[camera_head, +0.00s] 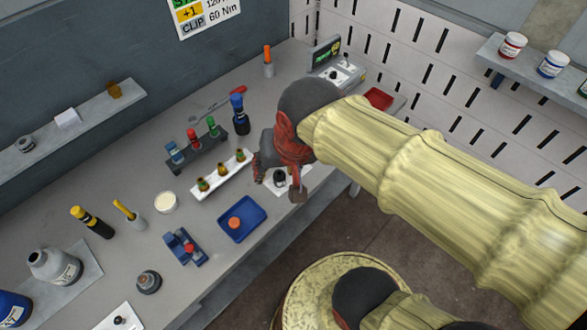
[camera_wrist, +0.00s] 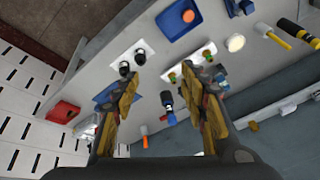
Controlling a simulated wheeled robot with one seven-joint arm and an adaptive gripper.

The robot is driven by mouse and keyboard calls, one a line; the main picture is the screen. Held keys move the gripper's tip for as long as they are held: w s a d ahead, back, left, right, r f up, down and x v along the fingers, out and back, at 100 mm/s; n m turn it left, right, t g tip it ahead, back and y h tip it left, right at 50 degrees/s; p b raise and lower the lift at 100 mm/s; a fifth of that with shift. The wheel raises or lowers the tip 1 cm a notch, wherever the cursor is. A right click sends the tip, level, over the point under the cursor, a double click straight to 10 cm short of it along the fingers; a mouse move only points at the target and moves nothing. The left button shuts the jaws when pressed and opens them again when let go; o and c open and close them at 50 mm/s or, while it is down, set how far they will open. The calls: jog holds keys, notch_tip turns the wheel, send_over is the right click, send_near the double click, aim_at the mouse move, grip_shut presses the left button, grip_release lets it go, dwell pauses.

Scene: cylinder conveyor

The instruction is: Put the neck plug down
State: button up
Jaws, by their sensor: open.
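My gripper (camera_head: 280,184) is open above the right part of the bench. In the wrist view my gripper (camera_wrist: 161,74) has its two fingers wide apart with nothing held between them. Two small dark round pieces, one (camera_wrist: 124,68) beside the other (camera_wrist: 140,57), stand on a white plate (camera_wrist: 118,47) near the left fingertip. One dark piece (camera_head: 280,177) also shows between the fingers in the head view. I cannot tell for certain which piece is the neck plug. The gap between fingertips and pieces is unclear.
A white rack (camera_head: 212,187) with several brass-and-green fittings stands left of my gripper. A blue tray (camera_head: 238,231) with an orange piece (camera_head: 234,223) lies in front.

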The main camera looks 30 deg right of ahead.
jog(key=s+n, duration=0.1)
jog(key=s+d+r+n, duration=0.1)
jog(key=s+d+r+n+t, duration=0.1)
jog(key=shift+s+d+n, duration=0.1)
jog(key=shift+s+n, duration=0.1)
jog(key=shift+n, duration=0.2)
